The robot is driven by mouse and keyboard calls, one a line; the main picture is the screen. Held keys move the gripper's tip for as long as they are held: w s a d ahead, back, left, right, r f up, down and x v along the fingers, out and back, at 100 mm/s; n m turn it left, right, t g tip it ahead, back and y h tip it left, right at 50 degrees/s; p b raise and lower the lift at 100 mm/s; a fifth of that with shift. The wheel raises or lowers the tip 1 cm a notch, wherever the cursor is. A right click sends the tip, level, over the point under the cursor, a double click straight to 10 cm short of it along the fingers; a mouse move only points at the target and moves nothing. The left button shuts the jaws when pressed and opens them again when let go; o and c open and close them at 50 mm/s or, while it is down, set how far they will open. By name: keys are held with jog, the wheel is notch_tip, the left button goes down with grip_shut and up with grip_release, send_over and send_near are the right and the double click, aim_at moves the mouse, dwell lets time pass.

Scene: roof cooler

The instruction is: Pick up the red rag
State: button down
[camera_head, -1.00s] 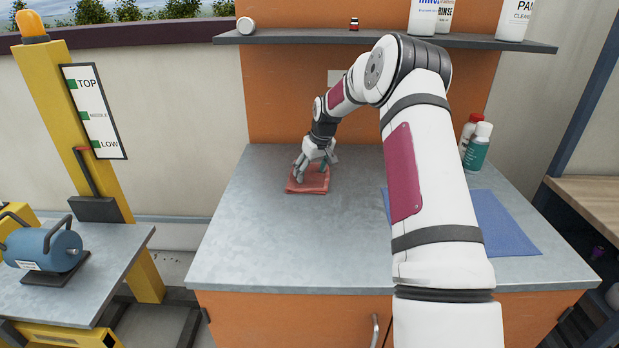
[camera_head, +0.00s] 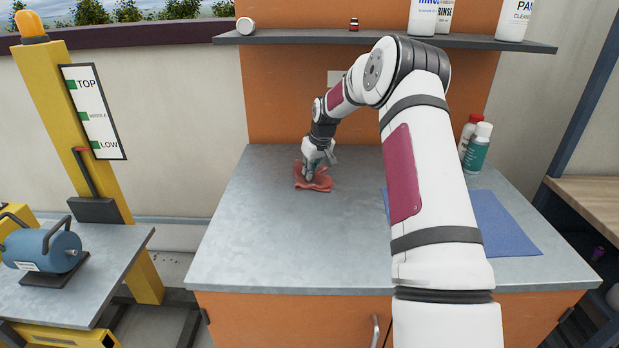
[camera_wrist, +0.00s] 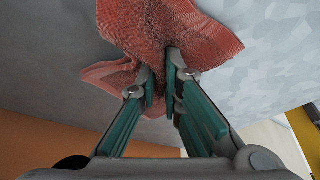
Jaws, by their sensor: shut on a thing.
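The red rag (camera_head: 318,182) is bunched up on the grey worktop (camera_head: 290,240), left of its middle. My gripper (camera_head: 311,177) is right over it, pointing down, with its fingers in the cloth. In the wrist view the green-padded fingers (camera_wrist: 161,88) are shut on a pinched fold of the rag (camera_wrist: 160,35). The cloth spreads out in folds beyond and to the left of the fingertips. I cannot tell whether any of it is clear of the worktop.
A blue mat (camera_head: 505,225) lies on the right of the worktop, partly behind my arm. A green bottle (camera_head: 476,150) and a red-capped bottle (camera_head: 467,135) stand at the back right. A shelf (camera_head: 300,38) runs above the worktop. The front left worktop is clear.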

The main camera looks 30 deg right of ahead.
notch_tip(320, 180, up, 12)
jog(key=p, duration=0.1)
jog(key=shift+p, duration=0.4)
jog(key=shift+f, duration=0.1)
